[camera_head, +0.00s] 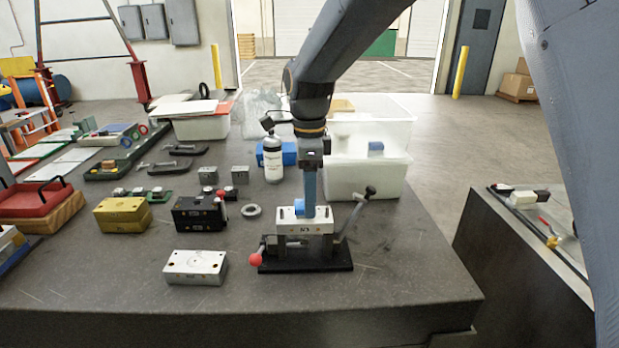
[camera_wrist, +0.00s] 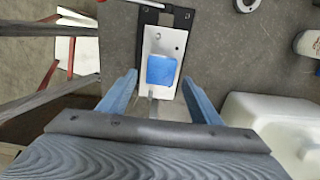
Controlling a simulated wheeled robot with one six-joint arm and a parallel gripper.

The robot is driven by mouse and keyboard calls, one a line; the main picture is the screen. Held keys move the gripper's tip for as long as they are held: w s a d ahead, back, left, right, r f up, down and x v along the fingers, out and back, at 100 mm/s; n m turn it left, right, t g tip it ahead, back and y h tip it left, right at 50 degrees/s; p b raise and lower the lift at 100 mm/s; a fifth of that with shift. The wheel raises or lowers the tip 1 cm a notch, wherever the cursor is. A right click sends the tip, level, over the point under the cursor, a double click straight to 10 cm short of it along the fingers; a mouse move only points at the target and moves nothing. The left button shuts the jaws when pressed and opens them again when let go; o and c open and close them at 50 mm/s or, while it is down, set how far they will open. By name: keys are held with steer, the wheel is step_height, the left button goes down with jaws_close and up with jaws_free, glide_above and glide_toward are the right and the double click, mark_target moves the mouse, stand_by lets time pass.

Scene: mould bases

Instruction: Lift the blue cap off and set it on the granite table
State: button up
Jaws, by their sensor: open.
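The blue cap (camera_head: 298,207) sits on top of a silver mould block (camera_head: 318,227), which rests on a black fixture (camera_head: 340,265). My gripper (camera_head: 309,210) points down over the block, and its blue finger shows beside the cap, partly hiding it. In the wrist view the cap (camera_wrist: 162,71) lies on the pale block (camera_wrist: 170,41), between and ahead of the two spread fingertips (camera_wrist: 159,78). Gaps show on both sides of it there. The gripper is open and empty. The granite table (camera_head: 400,275) lies around the fixture.
The fixture has a red-knobbed lever (camera_head: 255,259) and a black-knobbed lever (camera_head: 370,191). A loose silver block (camera_head: 195,267), a black block (camera_head: 200,213) and a yellow block (camera_head: 122,214) stand to the left. White bins (camera_head: 365,178) stand behind. Table right of the fixture is clear.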

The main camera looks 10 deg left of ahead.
steer(key=shift+f, duration=0.35)
steer(key=c, duration=1.1)
steer(key=shift+r, duration=0.1)
steer(key=shift+r, duration=0.1)
steer(key=shift+r+p, duration=0.8)
steer(key=shift+p, duration=0.15)
